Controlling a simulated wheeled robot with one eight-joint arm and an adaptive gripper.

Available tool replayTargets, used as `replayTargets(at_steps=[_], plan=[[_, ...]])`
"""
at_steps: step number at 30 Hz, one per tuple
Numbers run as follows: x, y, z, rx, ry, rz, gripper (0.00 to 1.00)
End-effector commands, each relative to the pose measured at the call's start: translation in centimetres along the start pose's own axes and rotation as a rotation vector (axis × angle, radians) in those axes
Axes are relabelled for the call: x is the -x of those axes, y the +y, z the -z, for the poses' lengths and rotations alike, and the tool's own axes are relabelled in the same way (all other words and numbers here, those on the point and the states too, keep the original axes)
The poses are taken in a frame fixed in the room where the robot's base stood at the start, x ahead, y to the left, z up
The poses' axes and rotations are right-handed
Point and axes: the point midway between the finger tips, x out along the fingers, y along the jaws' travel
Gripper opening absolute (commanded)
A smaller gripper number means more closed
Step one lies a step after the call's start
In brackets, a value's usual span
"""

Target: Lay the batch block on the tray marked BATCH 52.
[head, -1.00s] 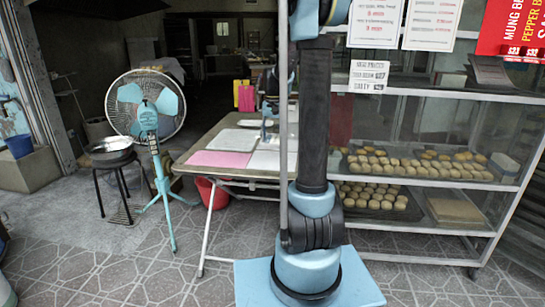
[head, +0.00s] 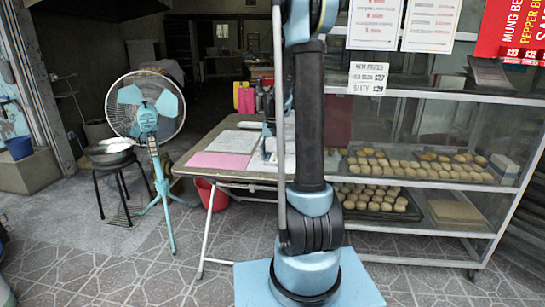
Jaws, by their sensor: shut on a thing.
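My gripper (head: 268,143) shows only as a small blue part over the right side of the table, beside my upright arm, which hides most of it. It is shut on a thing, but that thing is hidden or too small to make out. Flat sheets or trays lie on the table: a pink one (head: 218,161) at the front left, a pale grey one (head: 232,141) behind it, and a small white one (head: 249,124) farther back. Another pale one (head: 266,161) lies at the front right, partly behind my arm. No BATCH 52 mark can be read on any of them.
The table (head: 204,140) stands left of a glass-sided rack (head: 440,190) with trays of buns. A blue fan (head: 146,115) and a stool with a metal pan (head: 110,152) stand to the left. A red bucket (head: 211,193) is under the table. The tiled floor in front is clear.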

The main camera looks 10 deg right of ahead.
Motion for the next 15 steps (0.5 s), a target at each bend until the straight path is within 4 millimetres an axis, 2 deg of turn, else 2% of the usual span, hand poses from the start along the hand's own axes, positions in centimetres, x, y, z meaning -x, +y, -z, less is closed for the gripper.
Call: replayTargets(at_steps=[2,3,5,15], plan=[[-0.13,0.01,0.02,0.0,0.0,0.0,0.3],[-0.15,0.02,0.03,0.0,0.0,0.0,0.62],[-0.13,0.02,0.02,0.0,0.0,0.0,0.76],[-0.11,0.05,0.02,-0.001,0.0,0.0,0.78]])
